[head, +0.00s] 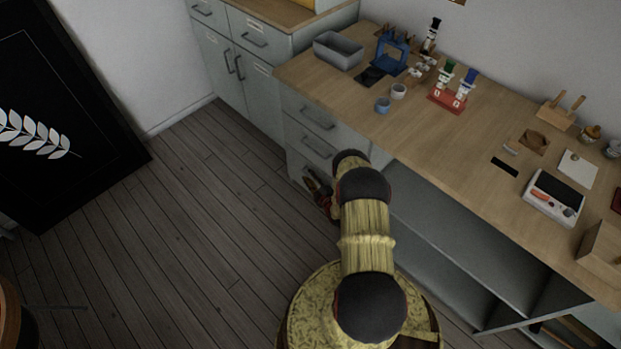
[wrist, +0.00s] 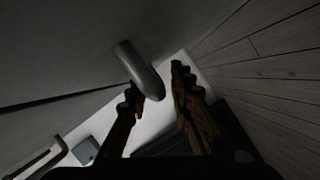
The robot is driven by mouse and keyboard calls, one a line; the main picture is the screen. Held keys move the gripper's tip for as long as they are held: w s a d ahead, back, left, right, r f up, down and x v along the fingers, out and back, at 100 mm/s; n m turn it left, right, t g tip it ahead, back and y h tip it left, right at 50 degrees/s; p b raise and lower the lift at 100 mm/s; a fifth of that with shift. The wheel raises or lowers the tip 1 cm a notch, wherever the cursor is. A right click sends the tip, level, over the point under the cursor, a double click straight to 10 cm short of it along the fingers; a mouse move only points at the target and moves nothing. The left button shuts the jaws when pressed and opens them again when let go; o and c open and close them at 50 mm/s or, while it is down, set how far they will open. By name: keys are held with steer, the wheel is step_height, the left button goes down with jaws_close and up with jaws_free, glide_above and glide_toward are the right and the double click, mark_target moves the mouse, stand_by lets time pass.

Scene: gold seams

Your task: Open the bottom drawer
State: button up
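The grey drawer unit stands under the wooden counter, with a top drawer (head: 312,118) and a middle drawer (head: 316,149) that look shut. The bottom drawer (head: 294,168) is low down and mostly hidden behind my arm and gripper. My gripper (head: 318,186) is low at its front. In the wrist view, a curved grey metal handle (wrist: 140,70) sticks out from the drawer front. My gripper's two fingers (wrist: 157,88) are apart, with the handle's lower end between or just in front of their tips. I cannot tell whether either finger touches it.
The wooden counter (head: 400,125) above holds a grey bin (head: 338,50), cups and tools. Open shelves (head: 455,240) lie right of the drawers. Another grey cabinet (head: 245,75) stands behind. The plank floor (head: 205,215) to the left is clear, up to a black panel (head: 60,130).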

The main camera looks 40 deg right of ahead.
jaws_close()
stand_by(0.7)
